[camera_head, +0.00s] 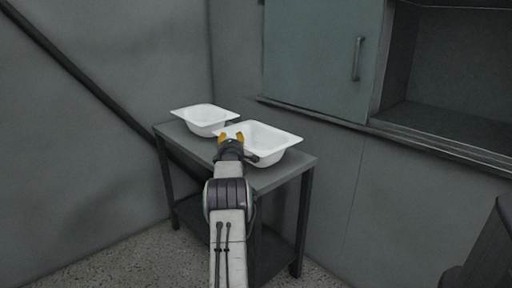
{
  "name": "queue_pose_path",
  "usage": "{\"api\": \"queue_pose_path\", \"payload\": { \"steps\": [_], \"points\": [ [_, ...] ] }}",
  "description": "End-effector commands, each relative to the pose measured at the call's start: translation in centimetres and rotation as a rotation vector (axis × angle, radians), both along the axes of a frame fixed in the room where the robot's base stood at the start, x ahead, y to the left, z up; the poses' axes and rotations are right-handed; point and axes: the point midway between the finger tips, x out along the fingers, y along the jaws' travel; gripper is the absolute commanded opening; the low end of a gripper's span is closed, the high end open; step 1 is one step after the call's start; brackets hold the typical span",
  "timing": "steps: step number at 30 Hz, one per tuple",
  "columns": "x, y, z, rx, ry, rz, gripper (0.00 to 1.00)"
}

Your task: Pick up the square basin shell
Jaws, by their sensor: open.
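Two white basin shells with flat rims stand on a grey table. The left shell (205,119) is smaller and looks closer to square; the right shell (268,142) looks longer, but the slanted view makes their exact shapes hard to tell. My gripper (231,138) has yellow fingertips, spread apart and with nothing between them. It appears at the left end of the right shell, overlapping its rim in the picture, and to the lower right of the left shell. I cannot tell whether it touches the right shell. My wrist hides part of that shell's near left side.
The table (285,175) has a bare strip along its front and a lower shelf. Grey walls stand close behind. A wall cabinet (320,50) with a blue-grey door and an open compartment hangs at upper right. A dark object (488,250) stands at lower right. A dark diagonal bar crosses the left wall.

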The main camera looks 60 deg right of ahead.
Motion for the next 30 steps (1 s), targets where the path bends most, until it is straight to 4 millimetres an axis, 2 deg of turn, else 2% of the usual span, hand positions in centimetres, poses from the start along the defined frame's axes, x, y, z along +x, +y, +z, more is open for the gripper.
{"api": "queue_pose_path", "payload": {
  "steps": [5,20,29,30],
  "points": [
    [-0.01,0.01,0.0,0.0,0.0,0.0,0.43],
    [-0.01,0.02,0.02,-0.001,-0.001,0.0,0.0],
    [-0.01,0.02,-0.04,0.001,0.001,0.0,0.0],
    [-0.01,0.02,0.41,-0.009,-0.003,0.0,0.0]
  ]
}}
